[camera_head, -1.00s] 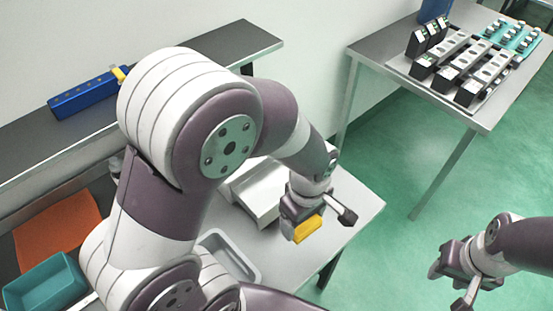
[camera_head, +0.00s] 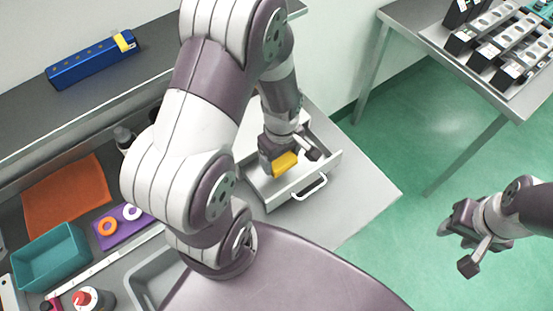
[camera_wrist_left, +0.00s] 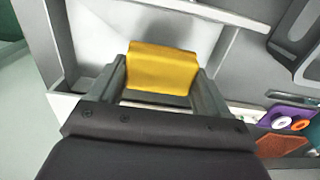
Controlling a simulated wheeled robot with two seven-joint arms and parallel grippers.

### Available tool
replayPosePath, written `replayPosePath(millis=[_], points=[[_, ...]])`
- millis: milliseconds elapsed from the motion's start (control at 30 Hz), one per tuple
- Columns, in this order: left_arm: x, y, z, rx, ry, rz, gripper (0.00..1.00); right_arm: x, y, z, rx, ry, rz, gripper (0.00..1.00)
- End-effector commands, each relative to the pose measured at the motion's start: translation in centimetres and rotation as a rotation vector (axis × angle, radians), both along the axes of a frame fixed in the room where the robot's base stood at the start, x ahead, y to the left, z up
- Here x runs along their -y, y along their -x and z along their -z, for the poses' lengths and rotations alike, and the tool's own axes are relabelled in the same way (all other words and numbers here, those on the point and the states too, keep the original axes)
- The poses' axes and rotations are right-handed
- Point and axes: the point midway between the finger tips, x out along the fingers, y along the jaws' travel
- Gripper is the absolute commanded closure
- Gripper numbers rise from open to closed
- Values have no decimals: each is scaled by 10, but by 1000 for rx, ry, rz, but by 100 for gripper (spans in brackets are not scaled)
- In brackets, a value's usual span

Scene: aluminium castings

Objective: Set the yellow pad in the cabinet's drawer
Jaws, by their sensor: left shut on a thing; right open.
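The yellow pad (camera_head: 285,163) is held in my left gripper (camera_head: 287,158), which is shut on it. In the left wrist view the pad (camera_wrist_left: 162,68) sits between the two fingers (camera_wrist_left: 160,88). The cabinet is mostly hidden behind my left arm. My right gripper (camera_head: 458,240) is open and empty over the green floor, away from the drawer.
A blue block (camera_head: 92,66) with a yellow end lies on the back shelf. A teal bin (camera_head: 50,258), an orange cloth (camera_head: 66,196), a purple plate with rings (camera_head: 113,225) and a grey tray (camera_head: 150,278) are at the left. The table right of the drawer (camera_head: 362,195) is clear.

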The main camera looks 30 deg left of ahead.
Motion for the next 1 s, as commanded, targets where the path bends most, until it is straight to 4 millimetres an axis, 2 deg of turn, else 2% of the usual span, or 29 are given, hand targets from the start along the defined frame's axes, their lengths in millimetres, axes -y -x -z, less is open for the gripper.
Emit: replayPosePath(millis=[167, 400, 767, 800, 867, 1000], points=[[-14, -2, 9, 0, 0, 0, 51, 0, 0, -2, 0, 0, 0, 57], [-14, -2, 46, 0, 0, 1, 51, 0, 0, -7, 0, 0, 0, 57], [-14, -2, 53, 1, 0, 1, 51, 0, 0, -3, 0, 0, 0, 57], [-14, -2, 53, 1, 0, 1, 19, 0, 0, -3, 0, 0, 0, 57], [-14, -2, 52, 1, -1, 1, 0, 0, 0, -4, 0, 0, 0, 57], [-14, -2, 52, 1, 0, 1, 0, 0, 0, -4, 0, 0, 0, 57]])
